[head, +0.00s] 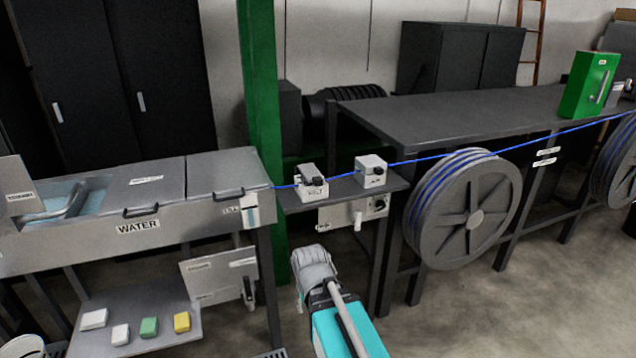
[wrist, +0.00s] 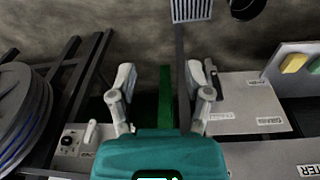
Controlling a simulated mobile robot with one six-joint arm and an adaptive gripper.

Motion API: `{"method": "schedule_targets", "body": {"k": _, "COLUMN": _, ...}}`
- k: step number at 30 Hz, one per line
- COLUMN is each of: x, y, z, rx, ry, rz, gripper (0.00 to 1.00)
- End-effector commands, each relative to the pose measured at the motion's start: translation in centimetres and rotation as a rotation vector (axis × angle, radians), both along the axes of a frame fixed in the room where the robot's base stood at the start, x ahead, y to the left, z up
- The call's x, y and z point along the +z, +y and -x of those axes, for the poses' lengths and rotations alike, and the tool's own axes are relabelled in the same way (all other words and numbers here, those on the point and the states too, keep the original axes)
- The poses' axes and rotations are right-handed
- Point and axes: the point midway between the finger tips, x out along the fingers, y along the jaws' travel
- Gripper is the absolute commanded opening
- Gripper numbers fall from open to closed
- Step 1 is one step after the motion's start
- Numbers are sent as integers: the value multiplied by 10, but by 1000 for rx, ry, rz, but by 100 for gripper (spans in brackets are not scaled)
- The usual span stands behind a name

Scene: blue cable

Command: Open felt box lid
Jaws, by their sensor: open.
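A small white box (head: 313,185), whose label seems to read FELT, sits on the small dark shelf between the water trough and the long bench. A black fitting is on its top and the blue cable (head: 285,186) meets its side. Its lid looks closed, but it is too small to be certain. My gripper (head: 312,262) is in front of and below the shelf, apart from the box. In the wrist view my gripper (wrist: 160,90) has its fingers spread with nothing between them. The felt box cannot be made out in the wrist view.
A second white box (head: 371,172) stands to the right on the same shelf. The water trough (head: 137,226) is at left, a cable reel (head: 463,209) at right. A green post (head: 262,90) rises behind the shelf. A control box with a dial (wrist: 70,142) shows in the wrist view.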

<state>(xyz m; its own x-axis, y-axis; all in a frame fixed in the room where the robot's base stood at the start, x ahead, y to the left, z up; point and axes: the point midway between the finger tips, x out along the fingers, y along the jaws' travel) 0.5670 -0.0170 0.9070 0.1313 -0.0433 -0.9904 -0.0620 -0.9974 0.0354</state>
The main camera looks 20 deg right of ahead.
Motion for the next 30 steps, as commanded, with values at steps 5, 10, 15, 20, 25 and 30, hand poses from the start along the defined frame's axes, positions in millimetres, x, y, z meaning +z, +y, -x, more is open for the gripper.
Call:
{"method": "schedule_targets", "body": {"k": 5, "x": -8, "y": -26, "z": -42, "rx": -76, "ry": -192, "rz": 50, "gripper": 74}}
{"method": "schedule_targets", "body": {"k": 10, "x": -4, "y": -55, "z": -84, "rx": -142, "ry": -409, "rz": 97, "gripper": 74}}
{"method": "schedule_targets", "body": {"k": 15, "x": 7, "y": -81, "z": -121, "rx": -188, "ry": -626, "rz": 132, "gripper": 74}}
{"method": "schedule_targets", "body": {"k": 20, "x": 24, "y": -102, "z": -150, "rx": -210, "ry": -830, "rz": 153, "gripper": 74}}
{"method": "schedule_targets", "body": {"k": 25, "x": 44, "y": -120, "z": -174, "rx": -210, "ry": -1042, "rz": 161, "gripper": 74}}
{"method": "schedule_targets", "body": {"k": 30, "x": 67, "y": -133, "z": -192, "rx": -183, "ry": -1248, "rz": 154, "gripper": 74}}
